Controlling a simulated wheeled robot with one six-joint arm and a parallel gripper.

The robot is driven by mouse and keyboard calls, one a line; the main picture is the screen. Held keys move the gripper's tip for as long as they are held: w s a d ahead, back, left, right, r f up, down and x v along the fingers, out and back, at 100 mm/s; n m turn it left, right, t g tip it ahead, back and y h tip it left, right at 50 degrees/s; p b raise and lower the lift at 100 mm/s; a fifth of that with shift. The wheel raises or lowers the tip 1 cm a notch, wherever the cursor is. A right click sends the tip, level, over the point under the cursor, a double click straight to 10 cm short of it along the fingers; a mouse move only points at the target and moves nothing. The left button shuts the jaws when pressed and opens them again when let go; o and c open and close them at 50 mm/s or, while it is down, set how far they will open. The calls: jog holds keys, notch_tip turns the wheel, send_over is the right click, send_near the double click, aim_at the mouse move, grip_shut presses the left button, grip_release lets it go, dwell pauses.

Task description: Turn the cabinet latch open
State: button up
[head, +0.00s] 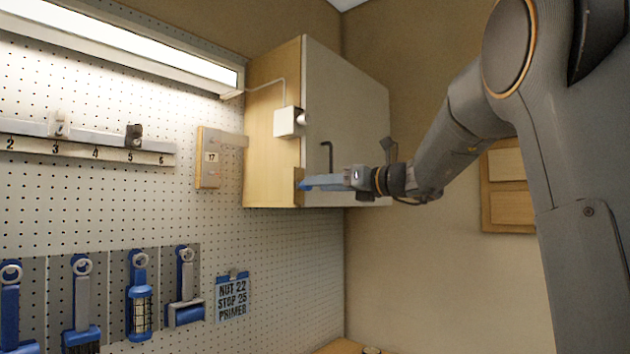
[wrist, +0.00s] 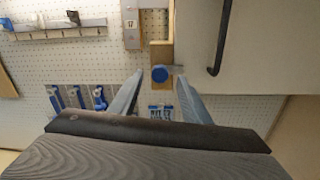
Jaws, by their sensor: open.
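The wall cabinet (head: 272,130) has a pale closed door (head: 350,100) with a black bar handle (head: 327,150); the handle also shows in the wrist view (wrist: 222,38). In the wrist view a round blue knob (wrist: 159,74), which looks like the latch, sits on a wooden part by the cabinet's edge. My gripper (head: 304,185) is at the cabinet's lower front edge, its fingers open. In the wrist view the knob appears midway between my fingertips (wrist: 160,77); I cannot tell whether it is between them in depth or touched.
A white switch box (head: 288,122) is on the cabinet's side. A wooden block marked 17 (head: 211,157) hangs on the pegboard left of it. A numbered rail (head: 85,142) and several blue-handled tools (head: 140,295) hang further left. The space below the cabinet is free.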

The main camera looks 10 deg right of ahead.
jog(key=shift+p+x, duration=0.45)
jog(key=shift+x, duration=1.15)
jog(key=c, duration=1)
jog(key=shift+c, duration=0.2)
jog(key=shift+f+n+b, duration=0.15)
jog(key=shift+n+b, duration=0.15)
jog(key=shift+b, duration=0.25)
jog(key=n+b, duration=1.6)
jog(key=b, duration=0.5)
jog(key=shift+n+h, duration=0.3)
jog(key=shift+n, duration=0.1)
